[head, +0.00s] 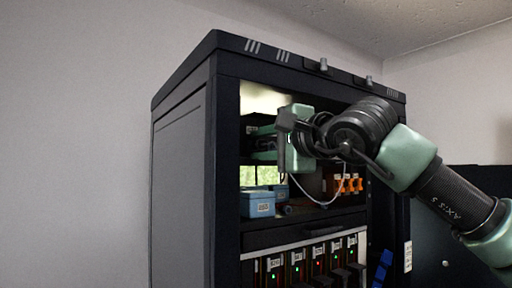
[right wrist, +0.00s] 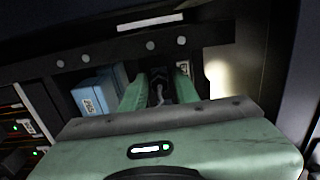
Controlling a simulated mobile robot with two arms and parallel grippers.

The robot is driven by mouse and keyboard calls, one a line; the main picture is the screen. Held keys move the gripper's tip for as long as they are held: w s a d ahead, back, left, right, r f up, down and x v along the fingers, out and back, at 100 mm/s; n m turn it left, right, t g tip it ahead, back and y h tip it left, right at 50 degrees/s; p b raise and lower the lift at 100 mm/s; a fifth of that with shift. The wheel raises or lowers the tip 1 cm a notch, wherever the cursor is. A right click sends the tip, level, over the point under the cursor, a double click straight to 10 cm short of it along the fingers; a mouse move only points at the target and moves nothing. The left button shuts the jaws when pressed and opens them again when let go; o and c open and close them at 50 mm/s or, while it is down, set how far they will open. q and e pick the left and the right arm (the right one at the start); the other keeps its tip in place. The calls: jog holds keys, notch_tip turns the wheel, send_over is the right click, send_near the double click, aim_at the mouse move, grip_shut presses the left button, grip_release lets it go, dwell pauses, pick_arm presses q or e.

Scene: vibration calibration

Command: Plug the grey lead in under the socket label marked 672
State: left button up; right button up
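My right gripper (head: 262,143) reaches into the upper bay of the dark rack from the right. In the right wrist view its two green fingers (right wrist: 160,88) stand a little apart, with a dark piece filling the gap. The grey lead (right wrist: 159,92) runs back from that piece between the fingers, so the gripper appears shut on the lead's plug end. In the head view the pale lead (head: 305,192) loops below the gripper toward the right. A small label (right wrist: 183,70) shows beside one fingertip; its number is unreadable. The plug tip and any socket are hidden. My left gripper is out of view.
A blue box (head: 258,204) with a label stands on the shelf below my gripper. Several orange connectors (head: 350,184) sit at the bay's right. The rack's side post (head: 226,170) borders the bay. Several lit modules (head: 297,268) fill the lower row.

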grip_shut()
jog(key=shift+d+r+n+p, duration=0.15)
jog(key=shift+n+p, duration=0.7)
jog(key=shift+n, duration=0.75)
jog(key=shift+n+p, duration=1)
jog(key=shift+n, duration=0.9)
jog(key=shift+r+n+p, duration=0.1)
jog(key=shift+n+p, duration=0.95)
jog(key=shift+n, duration=1.15)
jog(key=shift+n, duration=0.6)
jog(key=shift+n+p, duration=0.5)
jog(key=shift+f+n+p, duration=0.2)
jog(key=shift+n+p, duration=0.25)
jog(key=shift+n, duration=0.75)
jog(key=shift+s+f, duration=0.1)
jog(key=shift+f, duration=0.05)
